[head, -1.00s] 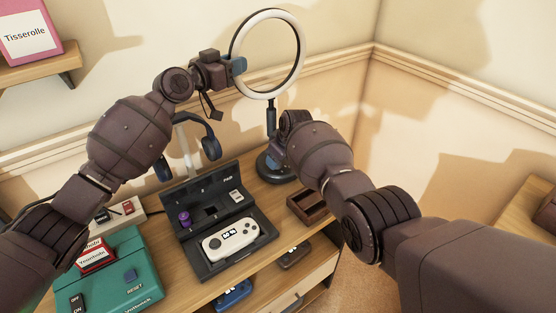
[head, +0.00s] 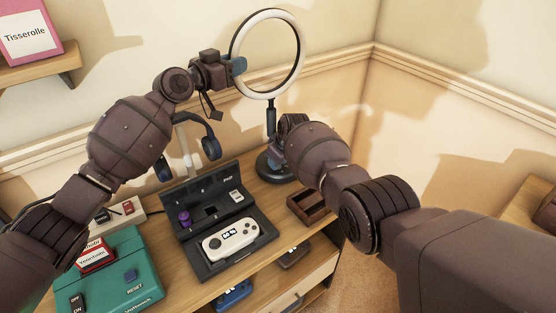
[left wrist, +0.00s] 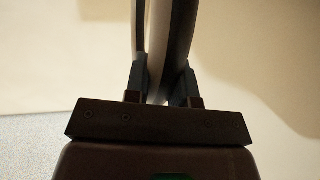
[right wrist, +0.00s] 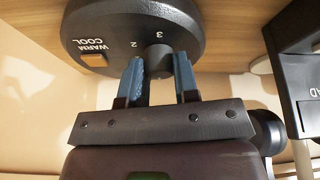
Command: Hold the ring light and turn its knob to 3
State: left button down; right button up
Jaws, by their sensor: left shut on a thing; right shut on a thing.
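The ring light (head: 296,48) stands upright at the back of the desk, with its black pole and round dark base (head: 268,168). My left gripper (head: 238,66) is shut on the left side of the ring; the left wrist view shows the ring's rim (left wrist: 160,50) between its fingers. My right gripper (right wrist: 160,82) is shut on the knob (right wrist: 158,58) on the base. The numbers 2 and 3 and the words WARM and COOL show on the base near an orange button (right wrist: 94,59). The knob's pointer mark cannot be made out. In the head view my right arm hides the knob.
A black case with a white game console (head: 230,241) lies open at the desk's middle. Headphones on a stand (head: 207,140) are behind it. A brown tray (head: 310,208) sits right of the case, a green box (head: 120,270) at the left.

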jog(key=shift+m, duration=0.3)
jog(key=m+h, duration=0.1)
jog(key=m, duration=0.1)
jog(key=m+t, duration=0.1)
jog(key=m, duration=0.1)
jog(key=shift+a+h, duration=0.1)
jog(key=shift+h, duration=0.3)
jog(key=m+h, duration=0.1)
jog(key=m, duration=0.2)
jog(key=m+h, duration=0.1)
jog(key=m, duration=0.2)
jog(key=shift+m, duration=0.3)
jog(key=o, duration=0.9)
jog(key=shift+a+r, duration=0.1)
